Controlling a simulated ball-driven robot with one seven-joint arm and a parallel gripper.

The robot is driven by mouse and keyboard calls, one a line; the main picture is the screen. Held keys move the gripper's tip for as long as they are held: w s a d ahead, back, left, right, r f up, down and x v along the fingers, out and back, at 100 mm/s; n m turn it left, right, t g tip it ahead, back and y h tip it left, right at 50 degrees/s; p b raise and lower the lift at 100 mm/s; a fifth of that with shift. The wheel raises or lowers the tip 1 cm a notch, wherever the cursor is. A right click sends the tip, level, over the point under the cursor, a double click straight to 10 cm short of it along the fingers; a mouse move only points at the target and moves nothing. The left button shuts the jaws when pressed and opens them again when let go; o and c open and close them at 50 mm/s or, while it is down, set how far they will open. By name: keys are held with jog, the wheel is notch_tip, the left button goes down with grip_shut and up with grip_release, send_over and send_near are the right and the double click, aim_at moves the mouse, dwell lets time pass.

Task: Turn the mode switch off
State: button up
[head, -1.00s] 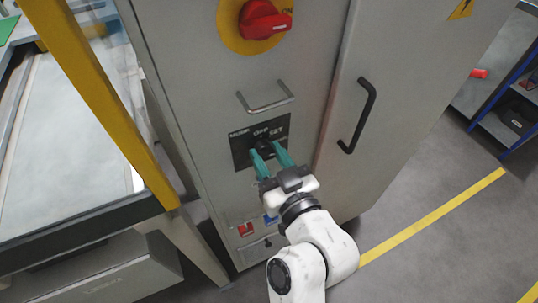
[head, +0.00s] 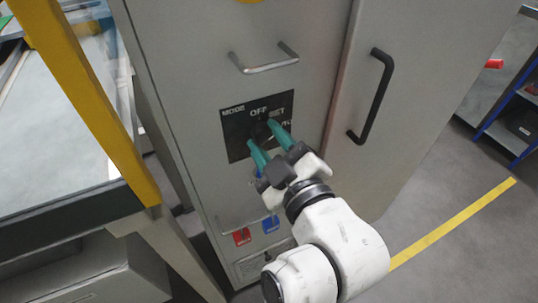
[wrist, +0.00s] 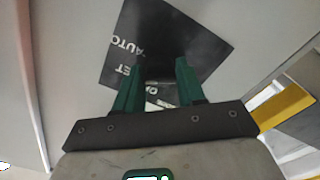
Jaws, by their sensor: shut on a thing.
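The mode switch is a dark knob (head: 262,131) on a black label plate (head: 236,127) on the grey cabinet front. The plate reads MODE, OFF and SET, with a partly covered AUTO at the right. My gripper (head: 261,134) has its two green fingers on either side of the knob and is shut on it. In the wrist view my gripper (wrist: 160,66) reaches over the plate (wrist: 205,45), whose lettering appears upside down. The knob is mostly hidden between the fingers, so I cannot tell its pointer position.
A metal pull handle (head: 263,62) sits just above the plate. A black door handle (head: 372,95) stands out to the right. Red (head: 242,236) and blue (head: 271,224) parts are below. A yellow post (head: 85,100) and workbench are at left. The floor at right is open.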

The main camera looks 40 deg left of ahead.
jog(key=n+b, duration=0.5)
jog(key=shift+f+n+b, duration=0.25)
jog(key=shift+n+b, duration=0.05)
jog(key=shift+b, duration=0.05)
jog(key=n+b, duration=0.4)
jog(key=shift+r+n+b, duration=0.2)
jog(key=shift+n+b, duration=0.65)
jog(key=shift+n, duration=0.25)
jog(key=o, duration=1)
jog(key=shift+r, duration=0.1)
jog(key=shift+c, duration=0.2)
jog(key=shift+d, duration=0.15)
